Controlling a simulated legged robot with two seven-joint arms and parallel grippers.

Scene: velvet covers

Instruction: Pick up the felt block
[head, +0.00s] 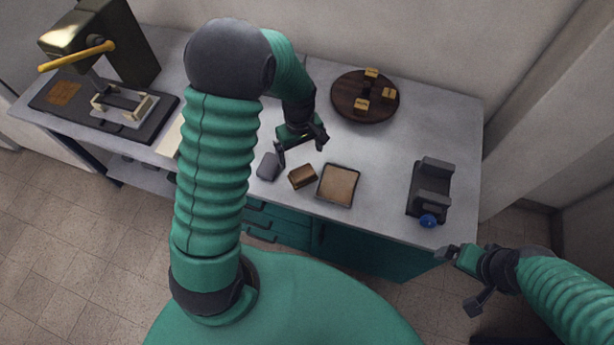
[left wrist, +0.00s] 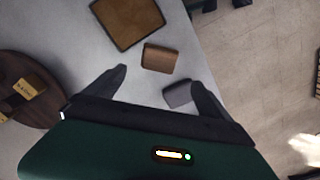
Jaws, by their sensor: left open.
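A small grey block (head: 268,166), which looks like the felt block, lies on the grey worktop near its front edge. In the left wrist view the grey block (left wrist: 178,94) is partly hidden by one finger. A brown block (head: 302,176) lies just right of it and shows between the fingertips in the left wrist view (left wrist: 159,58). My left gripper (head: 301,148) is open and empty, above the worktop just behind the two blocks. My right gripper (head: 459,281) is open and empty, off the worktop at the front right.
A square brown-topped tray (head: 338,186) lies right of the brown block. A round dark board (head: 350,97) with small labelled blocks stands behind. A dark holder (head: 430,187) with a blue knob (head: 428,221) is at right. A press (head: 105,60) stands at far left.

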